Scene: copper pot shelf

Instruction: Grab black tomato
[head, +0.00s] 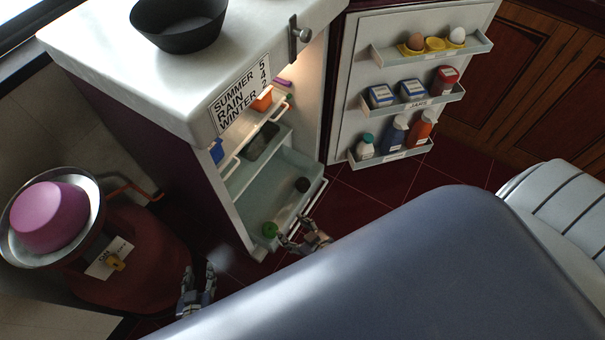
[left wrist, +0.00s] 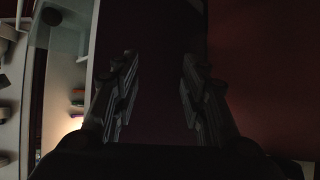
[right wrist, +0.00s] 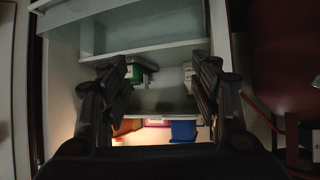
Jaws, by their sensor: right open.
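My right gripper (head: 296,231) is in front of the drawer, apart from the dark object. It is open and empty in the right wrist view (right wrist: 163,85), where I cannot make out the tomato. My left gripper (head: 199,274) is lower left, outside the fridge. It is open and empty in the left wrist view (left wrist: 155,75).
The fridge door (head: 350,100) stands open at the right, its racks holding eggs, jars and bottles. A black bowl (head: 180,28) sits on the fridge top. A red gas cylinder (head: 135,265) with a pan and pink pot stands left. Red floor is clear between.

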